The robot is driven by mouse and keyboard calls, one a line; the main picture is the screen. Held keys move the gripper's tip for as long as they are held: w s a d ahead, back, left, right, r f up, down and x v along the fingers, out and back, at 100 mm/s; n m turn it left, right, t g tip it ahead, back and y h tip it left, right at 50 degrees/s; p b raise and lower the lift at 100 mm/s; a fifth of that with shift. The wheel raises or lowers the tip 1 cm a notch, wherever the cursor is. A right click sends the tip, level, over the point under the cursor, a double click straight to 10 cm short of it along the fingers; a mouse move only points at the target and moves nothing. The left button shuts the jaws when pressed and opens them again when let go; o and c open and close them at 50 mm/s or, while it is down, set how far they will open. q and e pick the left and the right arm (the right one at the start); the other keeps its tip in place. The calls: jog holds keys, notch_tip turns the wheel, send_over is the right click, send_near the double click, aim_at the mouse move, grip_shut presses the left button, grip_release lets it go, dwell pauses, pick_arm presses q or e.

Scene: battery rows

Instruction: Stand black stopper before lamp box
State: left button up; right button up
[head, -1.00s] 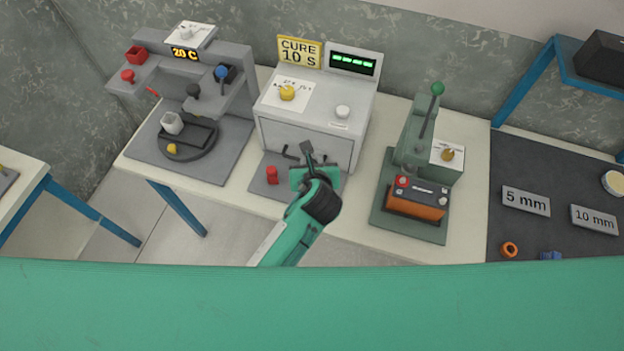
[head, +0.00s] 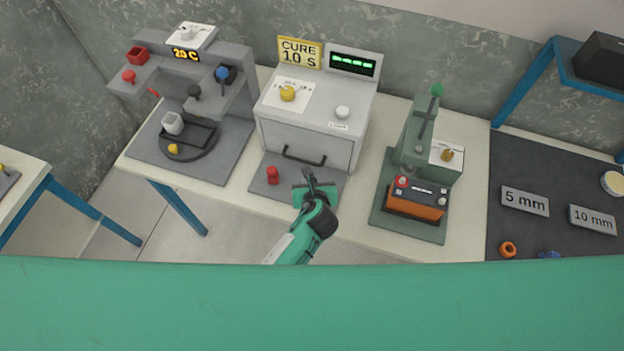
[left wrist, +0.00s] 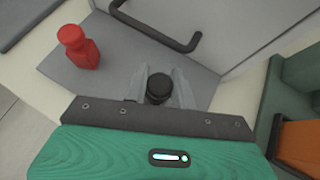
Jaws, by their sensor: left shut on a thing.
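The lamp box (head: 303,145) is a pale grey cabinet with a lit green display, a yellow knob and a dark handle across its front. A grey plate (head: 325,190) lies before it. My left gripper (head: 309,177) is over the front part of this plate, on the near side of the handle. In the left wrist view its fingers are shut on the black stopper (left wrist: 159,88), which looks upright. I cannot tell whether the stopper touches the plate. In the head view the stopper is not clearly visible. My right gripper is out of view.
A red stopper (head: 272,175) stands on the plate left of my gripper; it also shows in the left wrist view (left wrist: 78,46). A green press (head: 415,140) with an orange battery (head: 416,205) stands to the right. A grey machine (head: 190,100) stands to the left.

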pick_arm(q)
jog(key=o, duration=1)
jog(key=shift+r, duration=0.15)
jog(key=b+v, duration=0.1)
jog(key=v, duration=1.1)
